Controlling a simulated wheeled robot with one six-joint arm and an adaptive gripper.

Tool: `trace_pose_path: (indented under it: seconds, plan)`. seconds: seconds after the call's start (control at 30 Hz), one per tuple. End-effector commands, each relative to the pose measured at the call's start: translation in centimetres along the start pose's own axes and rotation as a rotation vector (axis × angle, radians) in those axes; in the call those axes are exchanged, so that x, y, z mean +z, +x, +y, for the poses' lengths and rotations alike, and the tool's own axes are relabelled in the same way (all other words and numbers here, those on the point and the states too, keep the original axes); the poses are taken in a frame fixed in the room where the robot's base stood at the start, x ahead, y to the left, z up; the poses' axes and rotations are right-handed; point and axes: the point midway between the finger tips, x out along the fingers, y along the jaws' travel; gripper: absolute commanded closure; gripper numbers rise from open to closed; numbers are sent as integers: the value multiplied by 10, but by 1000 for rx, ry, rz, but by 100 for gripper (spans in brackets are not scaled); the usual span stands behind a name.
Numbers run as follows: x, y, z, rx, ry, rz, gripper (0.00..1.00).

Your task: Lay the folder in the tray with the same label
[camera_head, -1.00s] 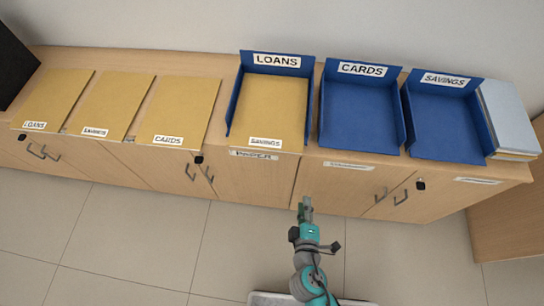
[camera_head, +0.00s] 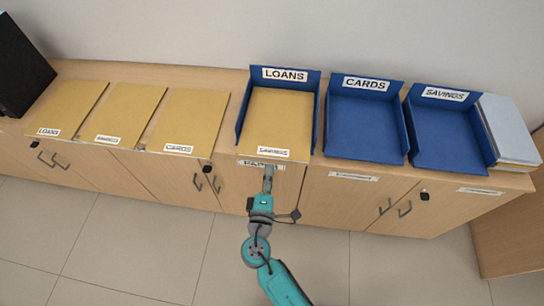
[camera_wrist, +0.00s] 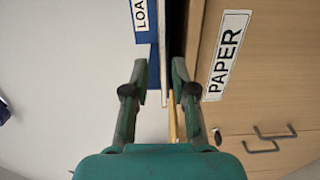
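A yellow folder labelled SAVINGS (camera_head: 277,118) lies in the blue tray labelled LOANS (camera_head: 244,108), its front edge sticking out past the tray. The blue CARDS tray (camera_head: 364,130) and the blue SAVINGS tray (camera_head: 447,140) stand to its right, both empty. My gripper (camera_head: 268,172) is just in front of the folder's labelled front edge. In the wrist view my gripper (camera_wrist: 160,80) is open, its two fingers apart with the thin folder edge (camera_wrist: 173,122) seen edge-on in the gap. Neither finger clearly presses on it.
Three more yellow folders, LOANS (camera_head: 68,105), SAVINGS (camera_head: 124,112) and CARDS (camera_head: 188,118), lie on the wooden counter (camera_head: 222,142) at left. A paper stack (camera_head: 512,128) stands right of the SAVINGS tray. A dark box (camera_head: 20,70) is at far left. Cabinet handles project below.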

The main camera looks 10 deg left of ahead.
Motion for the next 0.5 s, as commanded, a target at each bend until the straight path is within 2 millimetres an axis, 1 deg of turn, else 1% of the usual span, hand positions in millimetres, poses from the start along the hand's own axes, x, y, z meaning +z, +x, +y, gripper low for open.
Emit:
trace_pose_path:
  seconds: [0.03,0.3,0.5]
  plan:
    - [1,8,1,1,1,-4,74]
    - [0,40,0,0,1,-2,74]
    - [0,54,0,-1,1,-1,74]
